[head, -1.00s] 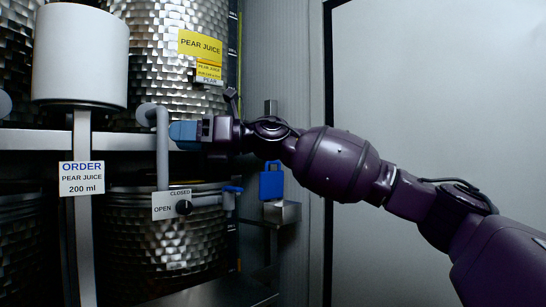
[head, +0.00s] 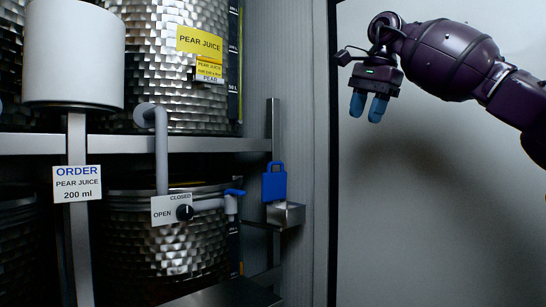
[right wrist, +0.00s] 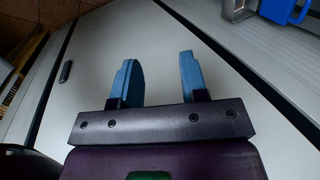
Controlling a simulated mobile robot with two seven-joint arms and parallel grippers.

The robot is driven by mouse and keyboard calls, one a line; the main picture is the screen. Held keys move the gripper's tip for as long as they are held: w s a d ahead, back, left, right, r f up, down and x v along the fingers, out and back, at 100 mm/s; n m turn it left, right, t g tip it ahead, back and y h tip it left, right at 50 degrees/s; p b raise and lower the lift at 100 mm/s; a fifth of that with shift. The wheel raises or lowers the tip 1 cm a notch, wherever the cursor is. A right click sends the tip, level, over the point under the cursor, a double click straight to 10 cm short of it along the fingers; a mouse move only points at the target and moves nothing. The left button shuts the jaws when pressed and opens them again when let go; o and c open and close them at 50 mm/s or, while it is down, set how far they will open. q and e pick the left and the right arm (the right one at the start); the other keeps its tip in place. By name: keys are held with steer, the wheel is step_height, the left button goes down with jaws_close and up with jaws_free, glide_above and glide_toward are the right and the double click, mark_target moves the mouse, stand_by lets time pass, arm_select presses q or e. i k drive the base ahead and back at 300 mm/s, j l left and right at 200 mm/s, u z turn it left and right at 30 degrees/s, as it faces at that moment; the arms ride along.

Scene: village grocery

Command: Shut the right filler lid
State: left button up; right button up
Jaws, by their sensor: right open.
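My right gripper (head: 368,106) is raised at the upper right, its blue fingers pointing down, apart and empty. In the right wrist view the gripper (right wrist: 157,68) has a clear gap between its fingers, above a pale panel. A grey bent filler pipe (head: 160,150) rises beside the lower steel tank (head: 165,245), far to the left of the gripper. Its rounded top end (head: 144,115) faces forward; I cannot tell whether this is the lid or whether it is shut. My left gripper is out of view.
A valve plate (head: 170,210) marked OPEN and CLOSED has a black knob. A blue tag-like jug (head: 274,183) sits on a metal holder (head: 290,215). An order sign (head: 77,184) reads pear juice, 200 ml. Space before the pale panel (head: 440,220) is free.

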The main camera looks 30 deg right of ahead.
mark_target(274, 183)
steer(key=i, duration=1.35)
